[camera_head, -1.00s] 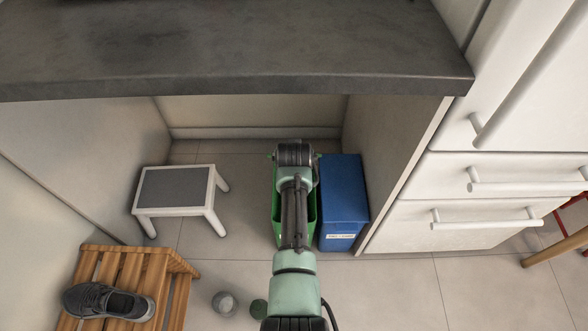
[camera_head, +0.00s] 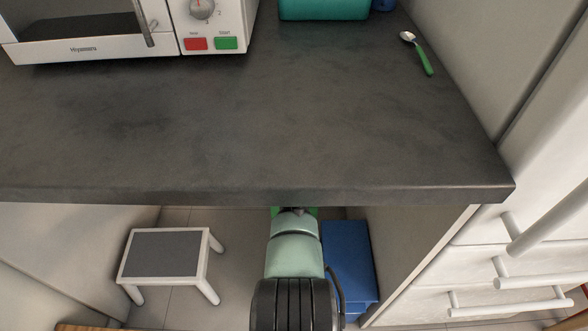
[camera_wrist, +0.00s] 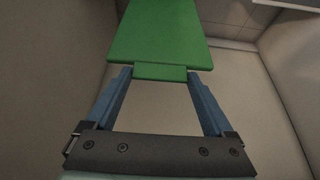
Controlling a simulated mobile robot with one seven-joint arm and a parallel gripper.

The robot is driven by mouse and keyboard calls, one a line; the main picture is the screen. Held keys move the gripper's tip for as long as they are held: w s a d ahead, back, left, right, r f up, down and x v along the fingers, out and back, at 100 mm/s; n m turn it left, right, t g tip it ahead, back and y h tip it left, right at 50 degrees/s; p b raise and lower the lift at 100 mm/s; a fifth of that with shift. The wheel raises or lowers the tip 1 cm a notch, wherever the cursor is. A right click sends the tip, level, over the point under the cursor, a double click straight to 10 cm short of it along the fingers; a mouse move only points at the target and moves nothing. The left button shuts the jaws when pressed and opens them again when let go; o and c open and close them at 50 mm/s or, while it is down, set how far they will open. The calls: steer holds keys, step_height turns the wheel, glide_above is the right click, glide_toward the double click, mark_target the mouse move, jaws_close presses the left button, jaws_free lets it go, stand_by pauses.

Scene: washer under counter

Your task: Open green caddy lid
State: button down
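The green caddy (camera_head: 279,212) shows only as small green patches in the head view, under the counter and behind my arm. In the wrist view its green lid (camera_wrist: 157,35) is a flat panel with a short tab (camera_wrist: 160,73) on its near edge. My gripper (camera_wrist: 159,75) is open, its two blue fingers spread apart. The fingertips lie at either side of the tab in the picture; I cannot tell whether they touch it. The caddy body and hinge are hidden, and the lid's angle is unclear. In the head view my gripper is hidden behind my arm.
The dark counter (camera_head: 270,130) overhangs the recess. A blue box (camera_head: 348,262) stands right of my arm, near the side panel (camera_head: 418,258). A white stool with a grey top (camera_head: 165,252) stands left. White drawers with bar handles (camera_head: 510,292) are at right. Floor shows between stool and arm.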

steer(key=shift+w+r, duration=0.25)
steer(key=shift+w, duration=0.2)
jaws_free()
steer(key=shift+s, duration=0.1)
steer(key=shift+f, duration=0.1)
